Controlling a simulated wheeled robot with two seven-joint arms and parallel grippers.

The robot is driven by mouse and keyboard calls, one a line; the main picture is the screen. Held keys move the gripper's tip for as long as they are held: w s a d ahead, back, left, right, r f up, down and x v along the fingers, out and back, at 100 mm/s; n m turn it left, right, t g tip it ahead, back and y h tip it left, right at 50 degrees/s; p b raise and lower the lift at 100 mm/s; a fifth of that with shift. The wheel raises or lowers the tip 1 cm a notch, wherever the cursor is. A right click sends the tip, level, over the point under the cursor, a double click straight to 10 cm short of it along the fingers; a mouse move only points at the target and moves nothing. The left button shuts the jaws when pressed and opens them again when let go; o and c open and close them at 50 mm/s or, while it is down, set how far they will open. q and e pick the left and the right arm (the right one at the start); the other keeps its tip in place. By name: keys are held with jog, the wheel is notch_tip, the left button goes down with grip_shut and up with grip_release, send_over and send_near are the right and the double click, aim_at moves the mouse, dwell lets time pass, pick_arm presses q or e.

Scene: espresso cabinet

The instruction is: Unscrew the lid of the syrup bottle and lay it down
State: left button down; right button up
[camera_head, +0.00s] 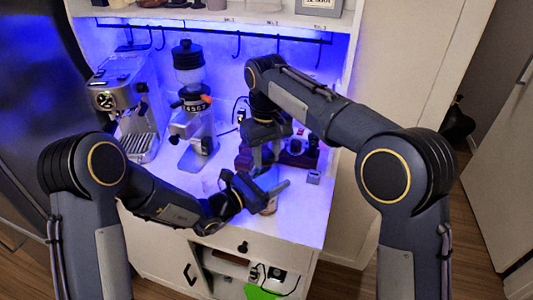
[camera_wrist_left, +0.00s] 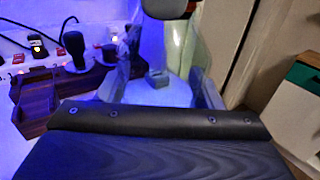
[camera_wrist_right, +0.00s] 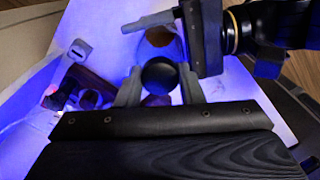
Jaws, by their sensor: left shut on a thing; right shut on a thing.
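The syrup bottle (camera_head: 270,209) stands near the counter's front edge, mostly hidden by my grippers in the head view; its amber contents show in the right wrist view (camera_wrist_right: 159,37). My left gripper (camera_head: 277,190) comes in from the left and is shut around the bottle's body. The round black lid (camera_wrist_right: 158,75) is between the fingers of my right gripper (camera_wrist_right: 159,90), which reaches down from above and is shut on it. In the right wrist view the lid lies below the amber patch; I cannot tell whether it still touches the bottle's neck.
A dark wooden holder (camera_wrist_left: 35,97) stands behind the grippers. A small grey block (camera_head: 313,177) sits right of them. The grinder (camera_head: 193,110) and espresso machine (camera_head: 125,95) stand at left. The front left counter is clear.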

jog(key=o, duration=1.1)
notch_tip(320, 180, up, 4)
jog(key=shift+r, duration=0.2)
jog(key=shift+c, duration=0.3)
jog(key=shift+r, duration=0.1)
jog(key=shift+c, duration=0.4)
jog(key=m, duration=0.3)
jog(key=r+m, duration=0.1)
jog(key=m, duration=0.2)
jog(key=shift+d+r+m, duration=0.1)
jog(key=shift+m, duration=0.3)
jog(key=m, duration=0.2)
jog(key=r+m, duration=0.1)
jog(key=m, duration=0.2)
jog(key=shift+r+m, duration=0.3)
jog(key=shift+r, duration=0.05)
jog(key=shift+r+m, duration=0.1)
jog(key=shift+m, duration=0.6)
jog(key=shift+f, duration=3.85)
